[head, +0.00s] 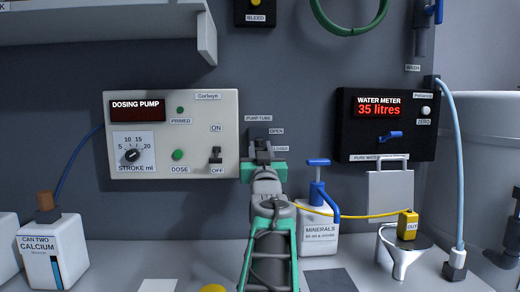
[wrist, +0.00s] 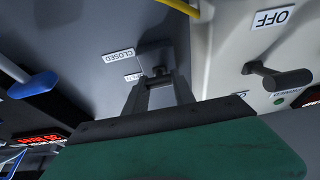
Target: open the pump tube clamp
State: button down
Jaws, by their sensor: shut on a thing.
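The pump tube clamp (head: 258,132) is a small dark fitting on the grey wall, right of the dosing pump panel, under a PUMP TUBE label (head: 258,118). An OPEN label (head: 276,131) and a partly covered CLOSED label (head: 279,149) sit at its right. My gripper (head: 263,158) reaches up to the clamp and covers its lower part. In the wrist view my gripper (wrist: 160,88) has its fingers close together at a dark knob of the clamp (wrist: 160,71), beside the CLOSED label (wrist: 118,56). It is shut on the clamp lever; the lever's exact position is mostly hidden.
The dosing pump panel (head: 225,115) with its ON/OFF switch (head: 215,155) is close on the left. The water meter (head: 360,130) is at right. A minerals bottle (head: 320,238) with a blue pump stands below right, and a yellow tube (head: 370,216) runs beside it.

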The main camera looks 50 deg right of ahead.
jog(key=r+g+y+p, duration=0.1)
jog(key=p, duration=0.1)
jog(key=shift+s+r+p, duration=0.1)
jog(key=shift+r+p, duration=0.25)
jog(key=shift+p, duration=0.05)
notch_tip(320, 180, up, 2)
jog(key=g+y+p, duration=0.2)
jog(key=p, duration=0.4)
jog(key=shift+y+p, duration=0.3)
jog(key=shift+y, duration=0.1)
jog(key=g+y+p, duration=0.1)
jog(key=p, duration=0.2)
jog(key=r+g+y+p, duration=0.1)
jog(key=p, duration=0.2)
jog(key=shift+d, duration=0.1)
jog(key=p, duration=0.1)
jog(key=g+y+p, duration=0.1)
jog(key=p, duration=0.1)
jog(key=shift+w+d, duration=0.1)
jog(key=shift+w, duration=0.15)
jog(key=shift+p, duration=0.3)
jog(key=shift+f, duration=0.2)
jog(key=c, duration=1)
grip_release()
jog(key=shift+c, duration=0.2)
